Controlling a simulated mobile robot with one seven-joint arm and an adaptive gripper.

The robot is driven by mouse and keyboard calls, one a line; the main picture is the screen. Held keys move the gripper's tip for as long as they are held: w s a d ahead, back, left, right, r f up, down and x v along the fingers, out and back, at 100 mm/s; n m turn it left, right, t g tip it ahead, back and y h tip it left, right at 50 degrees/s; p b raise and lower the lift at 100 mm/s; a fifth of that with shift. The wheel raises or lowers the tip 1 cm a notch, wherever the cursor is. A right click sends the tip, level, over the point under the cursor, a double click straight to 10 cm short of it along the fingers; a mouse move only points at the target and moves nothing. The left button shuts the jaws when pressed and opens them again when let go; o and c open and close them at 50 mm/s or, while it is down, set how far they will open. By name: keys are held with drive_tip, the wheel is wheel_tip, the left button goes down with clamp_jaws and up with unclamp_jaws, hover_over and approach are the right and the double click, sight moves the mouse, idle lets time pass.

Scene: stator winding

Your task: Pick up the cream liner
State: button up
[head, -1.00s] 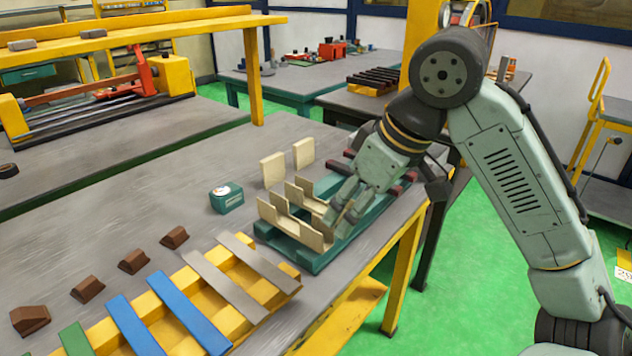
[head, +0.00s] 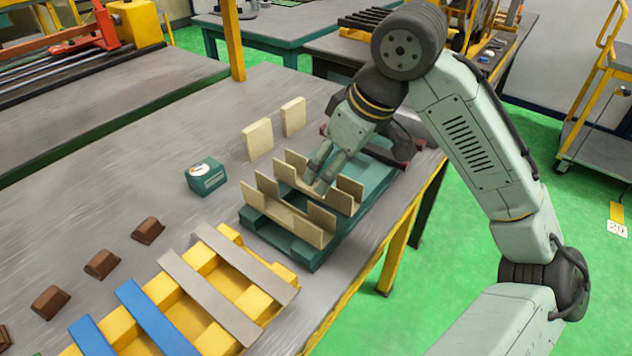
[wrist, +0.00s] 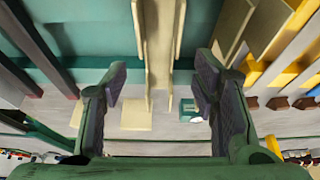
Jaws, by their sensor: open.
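Two U-shaped cream liners sit side by side on a teal rack: the nearer one (head: 283,220) and the farther one (head: 347,202). The rack (head: 313,255) shows at its near end. My gripper (head: 318,179) points down at the farther liner, its fingers overlapping it in the head view, so exact contact cannot be told. In the wrist view my gripper (wrist: 157,90) is open, with a cream liner (wrist: 158,45) between and beyond its fingers. Another liner (wrist: 232,25) stands to the right. Nothing is held.
Two cream plates (head: 257,139) stand upright behind the rack. A small teal box (head: 206,178) is left of it. A yellow rack with grey and blue strips (head: 205,285) lies at front left, beside brown blocks (head: 102,264). The table's right edge runs close by the teal rack.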

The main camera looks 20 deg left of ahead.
sight(316, 181)
drive_tip(key=p+x, duration=0.1)
drive_tip(key=x, duration=0.4)
drive_tip(key=shift+c, duration=0.3)
drive_tip(key=c, duration=0.9)
